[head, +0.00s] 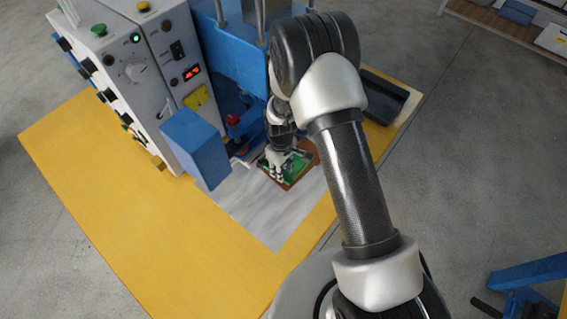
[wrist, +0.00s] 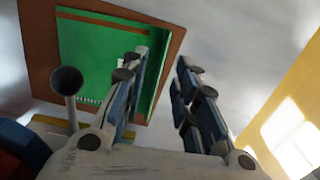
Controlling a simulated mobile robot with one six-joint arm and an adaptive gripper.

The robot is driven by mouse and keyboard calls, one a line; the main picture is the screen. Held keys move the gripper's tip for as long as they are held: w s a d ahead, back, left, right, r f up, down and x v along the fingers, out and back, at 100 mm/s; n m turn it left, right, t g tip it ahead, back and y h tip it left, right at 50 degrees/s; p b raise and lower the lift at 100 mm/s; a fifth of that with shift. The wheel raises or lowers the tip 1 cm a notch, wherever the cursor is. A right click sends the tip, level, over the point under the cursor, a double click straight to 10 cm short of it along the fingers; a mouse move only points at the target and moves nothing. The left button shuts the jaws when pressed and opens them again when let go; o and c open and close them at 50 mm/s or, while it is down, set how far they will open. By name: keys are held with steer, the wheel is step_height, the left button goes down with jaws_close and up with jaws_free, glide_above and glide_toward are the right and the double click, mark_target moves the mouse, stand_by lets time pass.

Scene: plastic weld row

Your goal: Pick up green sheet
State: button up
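The green sheet (head: 294,170) lies on a brown board (head: 308,157) on the grey part of the table, partly hidden by my gripper in the head view. In the wrist view the green sheet (wrist: 85,50) fills much of the upper left, with the brown board (wrist: 40,75) showing around it as a border. My gripper (wrist: 160,60) has its fingers apart with nothing clamped between them. Its left finger overlaps the sheet; its right finger overlaps bare grey surface. The sheet's right edge and the board's border show in the gap. I cannot tell the height above them.
A white control box (head: 125,65) with knobs and a blue block (head: 196,148) stand left of my gripper. A blue press frame (head: 230,50) rises behind it. A black tray (head: 385,95) lies at the right back. The yellow tabletop (head: 110,210) is clear at left front.

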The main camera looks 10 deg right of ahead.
step_height(320, 180, down, 4)
steer(key=shift+a+f+b, duration=0.1)
steer(key=shift+b, duration=0.45)
steer(key=shift+s, duration=0.1)
jaws_close()
